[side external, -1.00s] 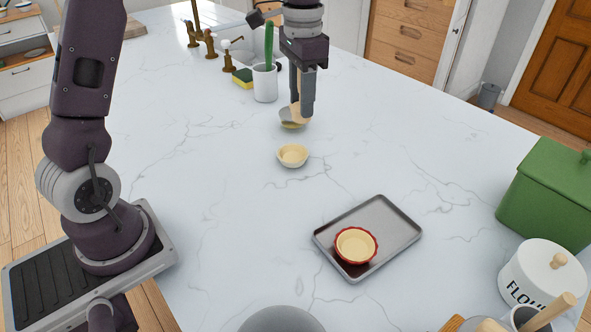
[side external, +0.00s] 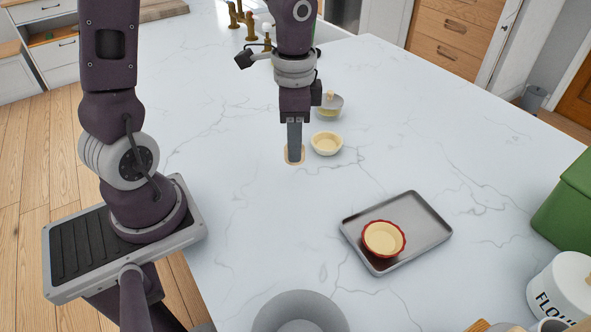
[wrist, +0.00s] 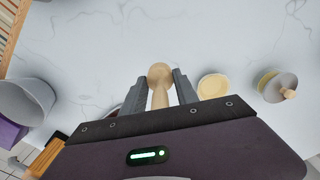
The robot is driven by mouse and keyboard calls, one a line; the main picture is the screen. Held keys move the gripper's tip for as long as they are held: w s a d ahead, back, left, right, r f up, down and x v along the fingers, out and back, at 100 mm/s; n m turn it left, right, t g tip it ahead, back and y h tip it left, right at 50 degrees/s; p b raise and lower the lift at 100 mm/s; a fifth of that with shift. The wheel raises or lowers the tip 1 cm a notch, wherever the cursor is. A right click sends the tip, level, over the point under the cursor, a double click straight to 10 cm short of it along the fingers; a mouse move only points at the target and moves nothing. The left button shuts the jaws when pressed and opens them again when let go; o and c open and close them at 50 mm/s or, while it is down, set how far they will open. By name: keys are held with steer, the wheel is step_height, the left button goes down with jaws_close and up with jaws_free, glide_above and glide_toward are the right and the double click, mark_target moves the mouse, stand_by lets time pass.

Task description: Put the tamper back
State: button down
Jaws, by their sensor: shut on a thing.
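The wooden tamper (wrist: 160,80) is between my gripper's (wrist: 163,82) two fingers in the wrist view, its round end showing past the fingertips. In the side view my gripper (side external: 294,152) points down above the counter, with the fingers largely covering the tamper's pale wood (side external: 301,155). I cannot tell whether the tamper touches the counter. A cream bowl (side external: 326,143) sits just right of it and also shows in the wrist view (wrist: 213,86).
Behind the cream bowl is a yellow dish with a grey disc and wooden knob (side external: 329,103). A grey tray (side external: 425,225) carries a red fluted dish (side external: 384,239). A grey bowl (side external: 300,318) is at the front. The middle counter is clear.

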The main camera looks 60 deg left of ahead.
step_height(320, 180, down, 6)
steer(key=shift+f, duration=0.1)
steer(key=c, duration=0.9)
jaws_free()
steer(key=shift+f, duration=0.1)
steer(key=shift+c, duration=0.2)
step_height(320, 180, up, 12)
steer(key=shift+r, duration=0.25)
steer(key=s+d+r+n+t, duration=0.1)
steer(key=s+r+n+t, duration=0.1)
steer(key=s, duration=0.4)
steer(key=s+d+r+n+t, duration=0.1)
steer(key=s+r+n+t, duration=0.2)
steer(key=s, duration=0.4)
steer(key=shift+d+r+n+t, duration=0.35)
steer(key=shift+r+n, duration=0.25)
steer(key=shift+r, duration=0.1)
steer(key=shift+s, duration=0.1)
